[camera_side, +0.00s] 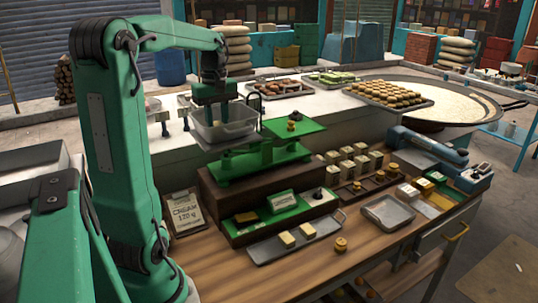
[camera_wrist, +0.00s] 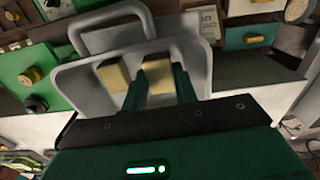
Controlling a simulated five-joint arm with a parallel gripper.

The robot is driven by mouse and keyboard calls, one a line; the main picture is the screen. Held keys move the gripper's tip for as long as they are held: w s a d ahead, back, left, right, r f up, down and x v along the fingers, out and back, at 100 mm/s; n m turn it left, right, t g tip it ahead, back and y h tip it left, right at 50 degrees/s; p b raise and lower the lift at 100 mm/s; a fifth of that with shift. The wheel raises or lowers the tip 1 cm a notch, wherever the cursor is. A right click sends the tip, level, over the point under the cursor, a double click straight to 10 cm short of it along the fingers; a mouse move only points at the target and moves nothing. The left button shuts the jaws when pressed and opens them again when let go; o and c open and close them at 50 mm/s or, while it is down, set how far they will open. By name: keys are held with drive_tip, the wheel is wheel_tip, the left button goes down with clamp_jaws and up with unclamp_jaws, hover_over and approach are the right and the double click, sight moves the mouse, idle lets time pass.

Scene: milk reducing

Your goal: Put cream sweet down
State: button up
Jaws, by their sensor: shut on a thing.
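My gripper (camera_side: 213,110) reaches down into the grey metal pan (camera_side: 236,131) on the left side of the green balance scale (camera_side: 262,160). In the wrist view its two dark green fingers (camera_wrist: 160,88) are shut on a cream sweet (camera_wrist: 158,68), a pale block, inside the pan (camera_wrist: 194,60). A second cream sweet (camera_wrist: 113,75) sits in the pan just left of the fingers. Whether the held sweet touches the pan floor cannot be told. The scale's right plate (camera_side: 305,128) carries small dark and brass weights (camera_side: 293,121).
A card reading CREAM 120 g (camera_side: 186,212) leans at the counter's left. Rows of cream and brown sweets (camera_side: 357,160) stand right of the scale. A tray with two pale blocks (camera_side: 290,246) and an empty grey tray (camera_side: 388,212) lie in front. A blue device (camera_side: 430,150) stands at right.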

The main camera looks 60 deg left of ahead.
sight(218, 123)
drive_tip(key=shift+f, duration=0.8)
drive_tip(key=shift+f, duration=0.1)
drive_tip(key=o, duration=0.7)
drive_tip(key=shift+r, duration=6.15)
drive_tip(key=shift+d, duration=0.1)
